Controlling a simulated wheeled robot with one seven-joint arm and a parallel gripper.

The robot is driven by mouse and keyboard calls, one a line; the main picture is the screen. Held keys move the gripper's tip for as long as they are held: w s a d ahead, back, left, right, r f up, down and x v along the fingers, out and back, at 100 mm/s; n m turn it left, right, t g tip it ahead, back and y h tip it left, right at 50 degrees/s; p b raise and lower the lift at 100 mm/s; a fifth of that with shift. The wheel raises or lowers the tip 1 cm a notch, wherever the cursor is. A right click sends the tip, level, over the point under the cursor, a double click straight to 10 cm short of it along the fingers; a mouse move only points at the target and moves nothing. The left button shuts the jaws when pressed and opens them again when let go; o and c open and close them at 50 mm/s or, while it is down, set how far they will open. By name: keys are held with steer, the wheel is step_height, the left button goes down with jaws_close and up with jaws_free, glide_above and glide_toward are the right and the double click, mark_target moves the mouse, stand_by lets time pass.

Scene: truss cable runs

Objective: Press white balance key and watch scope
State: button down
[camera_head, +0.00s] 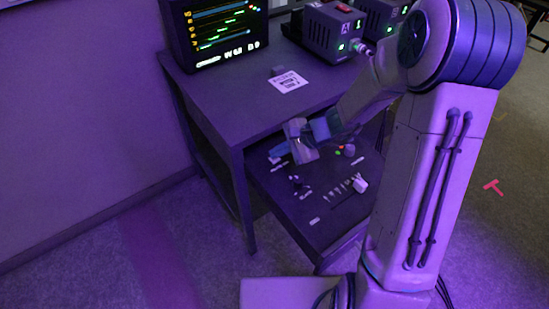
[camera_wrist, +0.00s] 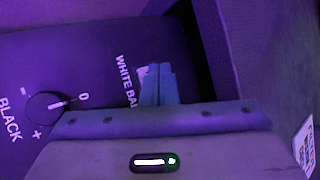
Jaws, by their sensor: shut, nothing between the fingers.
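The scope (camera_head: 222,25) is a dark monitor at the top left of the head view, showing yellow and green stepped traces, blue lines and a bottom line of W and B readings too small to read surely. My gripper (camera_wrist: 156,68) is shut and empty over the control panel (camera_wrist: 70,65). Its fingertips cover part of a small pale key (camera_wrist: 141,73) beside the partly hidden white balance label. I cannot tell whether they touch or press it. In the head view my gripper (camera_head: 279,154) is over the pulled-out panel (camera_head: 302,222), at its far left.
A black-level knob (camera_wrist: 46,107) is left of my fingers in the wrist view. The desk (camera_head: 220,105) overhangs the panel and carries a printed card (camera_head: 288,82) and two camera units, one marked A (camera_head: 330,30). Several small controls fill the panel.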

mark_target(279, 159)
steer(key=shift+f+b, duration=0.3)
steer(key=shift+r, duration=0.2)
stand_by(0.4)
steer(key=shift+r+p, duration=0.55)
steer(key=shift+r, duration=0.1)
steer(key=shift+r+p, duration=1.9)
steer(key=shift+r, duration=0.65)
steer(key=shift+f, duration=0.1)
